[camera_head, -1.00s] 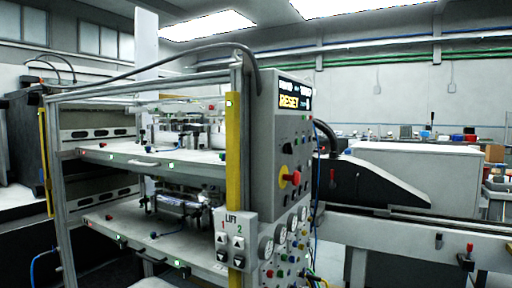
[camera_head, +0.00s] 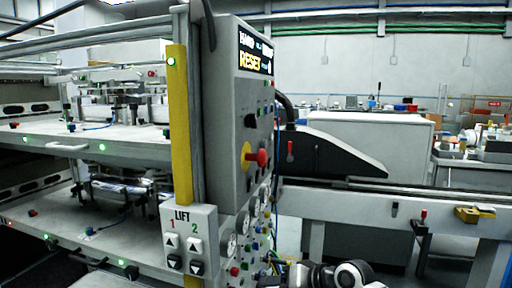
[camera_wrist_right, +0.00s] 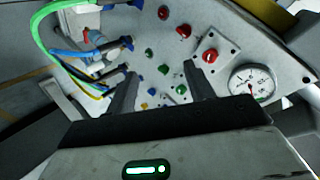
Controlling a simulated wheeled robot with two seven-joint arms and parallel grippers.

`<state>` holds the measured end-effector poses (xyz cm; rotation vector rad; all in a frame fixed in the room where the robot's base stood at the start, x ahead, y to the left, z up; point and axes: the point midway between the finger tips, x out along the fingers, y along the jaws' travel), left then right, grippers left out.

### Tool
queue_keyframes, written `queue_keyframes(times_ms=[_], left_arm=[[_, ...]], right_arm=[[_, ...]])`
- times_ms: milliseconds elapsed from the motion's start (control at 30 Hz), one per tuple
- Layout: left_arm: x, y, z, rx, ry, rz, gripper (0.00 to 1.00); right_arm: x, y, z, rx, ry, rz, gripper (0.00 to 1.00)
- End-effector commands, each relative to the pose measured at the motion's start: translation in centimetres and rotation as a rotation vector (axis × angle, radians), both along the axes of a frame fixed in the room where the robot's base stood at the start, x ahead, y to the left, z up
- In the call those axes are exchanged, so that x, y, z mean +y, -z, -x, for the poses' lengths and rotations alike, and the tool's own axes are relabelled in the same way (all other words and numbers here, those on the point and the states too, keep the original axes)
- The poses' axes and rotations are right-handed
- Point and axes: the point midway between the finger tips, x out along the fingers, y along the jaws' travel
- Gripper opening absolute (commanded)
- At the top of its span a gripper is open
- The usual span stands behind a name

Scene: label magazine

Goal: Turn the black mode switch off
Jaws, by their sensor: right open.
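I cannot tell which dark knob is the black mode switch. My right gripper (camera_wrist_right: 160,72) is open and empty in the right wrist view, its fingers pointing at a panel with coloured fittings. In the head view my right arm (camera_head: 345,274) shows at the bottom, below the box. My left gripper is not in view.
The fittings panel has a gauge (camera_wrist_right: 252,83), a red button on a square plate (camera_wrist_right: 210,55), and hoses (camera_wrist_right: 50,45) at left. A LIFT button box (camera_head: 190,240) and yellow post (camera_head: 180,125) stand left of the control box. A rail (camera_head: 400,207) runs to the right.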

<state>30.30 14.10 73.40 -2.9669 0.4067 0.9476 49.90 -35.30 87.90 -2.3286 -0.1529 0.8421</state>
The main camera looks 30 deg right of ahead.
Motion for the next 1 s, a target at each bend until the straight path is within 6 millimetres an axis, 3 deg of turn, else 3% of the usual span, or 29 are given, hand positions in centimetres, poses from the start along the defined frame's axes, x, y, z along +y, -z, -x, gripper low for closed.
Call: queue_keyframes(times_ms=[33,100,200,300,400,500,633,1000], left_arm=[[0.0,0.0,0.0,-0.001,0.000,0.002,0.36],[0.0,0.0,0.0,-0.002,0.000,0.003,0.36],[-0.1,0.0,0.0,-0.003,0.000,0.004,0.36],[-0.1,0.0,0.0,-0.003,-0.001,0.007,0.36],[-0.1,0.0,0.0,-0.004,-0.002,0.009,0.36],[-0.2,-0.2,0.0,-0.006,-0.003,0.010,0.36],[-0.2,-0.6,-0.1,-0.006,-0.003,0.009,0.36],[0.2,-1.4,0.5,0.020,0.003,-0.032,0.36]], right_arm=[[-3.0,-6.6,-1.9,-0.047,0.021,-0.100,0.53],[-5.4,-14.4,-2.3,-0.093,0.011,-0.245,0.53],[-7.7,-24.1,-0.7,-0.167,-0.042,-0.406,0.53],[-9.0,-31.0,2.1,-0.227,-0.114,-0.509,0.53],[-9.6,-35.2,4.5,-0.268,-0.172,-0.565,0.53],[-9.7,-37.2,5.8,-0.286,-0.206,-0.589,0.53],[-9.0,-37.8,5.4,-0.290,-0.217,-0.599,0.53],[-4.0,-38.0,-0.4,-0.290,-0.217,-0.599,0.53]])
